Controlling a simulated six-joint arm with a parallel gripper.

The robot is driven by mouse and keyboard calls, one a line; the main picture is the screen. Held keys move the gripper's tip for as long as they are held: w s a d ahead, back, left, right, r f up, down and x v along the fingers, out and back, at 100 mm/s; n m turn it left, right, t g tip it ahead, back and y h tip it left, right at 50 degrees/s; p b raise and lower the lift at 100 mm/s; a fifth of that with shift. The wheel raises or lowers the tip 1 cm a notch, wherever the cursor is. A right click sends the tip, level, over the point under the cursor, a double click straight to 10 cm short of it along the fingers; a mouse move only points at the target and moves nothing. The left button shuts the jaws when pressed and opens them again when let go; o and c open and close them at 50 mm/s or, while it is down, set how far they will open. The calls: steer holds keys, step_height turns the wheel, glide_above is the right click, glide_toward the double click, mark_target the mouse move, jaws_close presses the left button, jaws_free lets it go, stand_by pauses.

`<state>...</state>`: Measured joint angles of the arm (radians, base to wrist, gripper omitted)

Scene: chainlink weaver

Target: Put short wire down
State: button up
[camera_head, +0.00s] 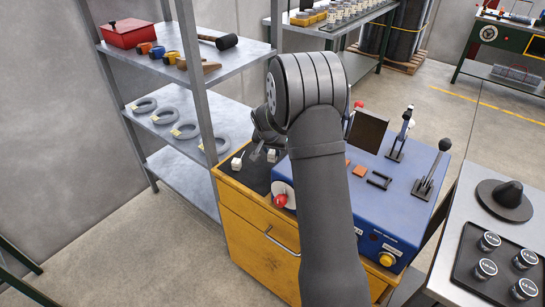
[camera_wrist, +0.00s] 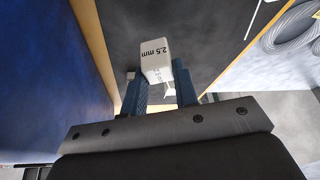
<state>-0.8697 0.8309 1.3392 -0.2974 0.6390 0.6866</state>
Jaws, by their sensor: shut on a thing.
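My gripper (camera_wrist: 160,88) has its two blue fingers around a white block marked "2.5 mm" (camera_wrist: 156,60), and it is shut on this block. In the head view my gripper (camera_head: 258,152) is low over the dark mat (camera_head: 258,176) on the wooden cabinet's top. I cannot make out a separate short wire at the fingers; whether the held block touches the mat is unclear.
A blue machine (camera_head: 408,187) with levers stands right of the mat, partly behind my arm. A metal shelf (camera_head: 188,178) with wire rings (camera_head: 165,115) rises close at the left. A red knob (camera_head: 280,201) sticks out at the front. A table (camera_head: 448,228) with a black tray is at the right.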

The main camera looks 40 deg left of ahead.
mark_target(273, 157)
steer(key=shift+f, duration=1.6)
steer(key=shift+f, duration=0.2)
steer(key=o, duration=1)
steer(key=shift+r, duration=0.1)
steer(key=v, duration=1.2)
